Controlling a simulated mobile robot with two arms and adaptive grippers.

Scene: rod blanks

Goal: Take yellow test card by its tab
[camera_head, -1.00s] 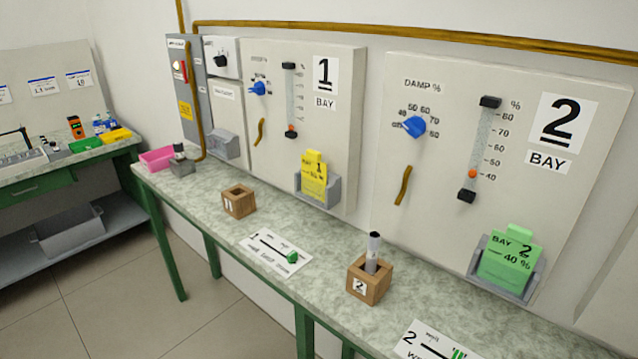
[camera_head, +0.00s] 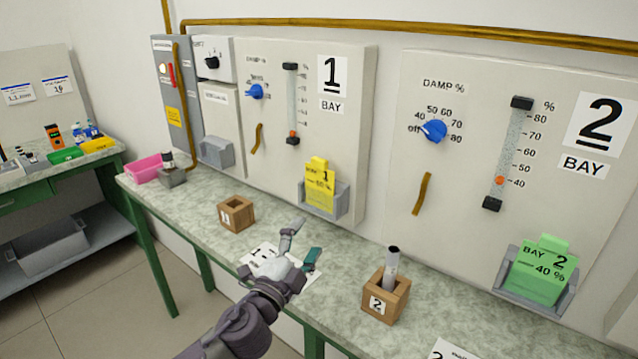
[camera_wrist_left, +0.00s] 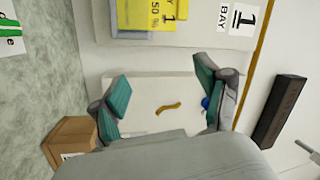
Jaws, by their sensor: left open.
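The yellow test card (camera_head: 320,186) stands upright in a grey holder (camera_head: 325,208) on the bay 1 panel, with its tab (camera_head: 319,162) sticking up at the top. My left gripper (camera_head: 299,241) is open and empty over the bench, in front of and below the card, apart from it. In the left wrist view the card (camera_wrist_left: 160,14) shows at the top edge, partly cut off, beyond the open fingers (camera_wrist_left: 163,98). My right gripper is not in view.
A green card (camera_head: 541,272) sits in the bay 2 holder. Wooden block 1 (camera_head: 236,214) and wooden block 2 (camera_head: 386,297), with a grey rod in it, stand on the bench. A pink tray (camera_head: 148,168) is at the far left end.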

